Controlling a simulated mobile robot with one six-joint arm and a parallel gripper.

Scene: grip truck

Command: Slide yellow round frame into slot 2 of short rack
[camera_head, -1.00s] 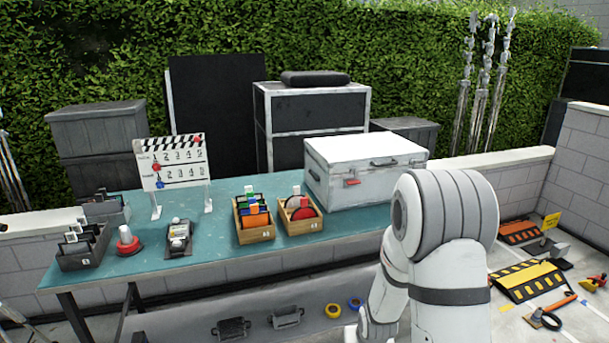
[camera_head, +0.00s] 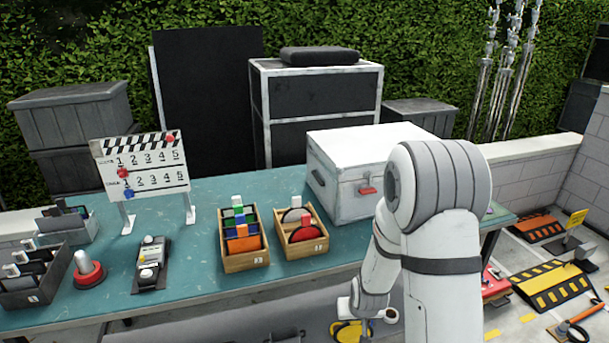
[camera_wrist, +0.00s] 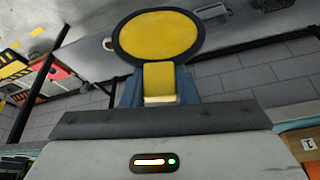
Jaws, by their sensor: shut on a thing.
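The yellow round frame (camera_wrist: 158,36) is a yellow disc with a dark rim, upright in the wrist view. My gripper (camera_wrist: 158,97) is shut on its yellow tab. In the head view the frame is a yellow shape (camera_head: 347,331) low by my gripper (camera_head: 368,306), beyond the table's front edge and away from the racks. Two wooden racks stand on the table. The left one (camera_head: 246,263) holds green, blue and orange frames. The right one (camera_head: 303,249) looks shorter and holds a red round frame and another behind it. Slot numbers are not readable.
A white case (camera_head: 340,195) stands right of the wooden racks. Left are a black-and-grey device (camera_head: 151,265), a red-based cone (camera_head: 89,270), a clapperboard (camera_head: 140,165) and dark racks (camera_head: 35,290). The teal table (camera_head: 195,285) has bare surface along its front.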

